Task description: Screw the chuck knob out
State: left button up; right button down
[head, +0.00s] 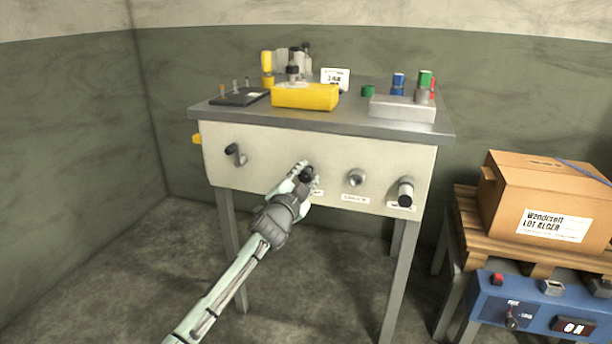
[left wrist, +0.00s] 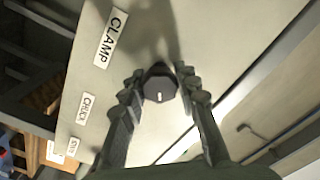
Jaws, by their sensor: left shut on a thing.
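The chuck knob (head: 355,178) is a round grey knob on the bench's front panel, above a label (head: 355,199) that reads CHUCK. My left gripper (head: 306,174) is one knob to its left, apart from it. That gripper is shut on a dark knob, the clamp knob (left wrist: 160,88), whose pale mark faces the camera in the left wrist view. A CLAMP label (left wrist: 111,38) sits beside this knob. The CHUCK label (left wrist: 86,108) also shows in the left wrist view, but I cannot make out the chuck knob there. My right gripper is not in view.
The panel (head: 270,155) also has a dark crank (head: 235,154) at left and a black-ended knob (head: 405,192) at right. A yellow block (head: 305,96) and several small parts stand on the bench top. A cardboard box (head: 545,195) sits on a pallet at right. Floor in front is clear.

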pick_arm(q)
jog(key=o, duration=1.2)
jog(key=v, duration=1.2)
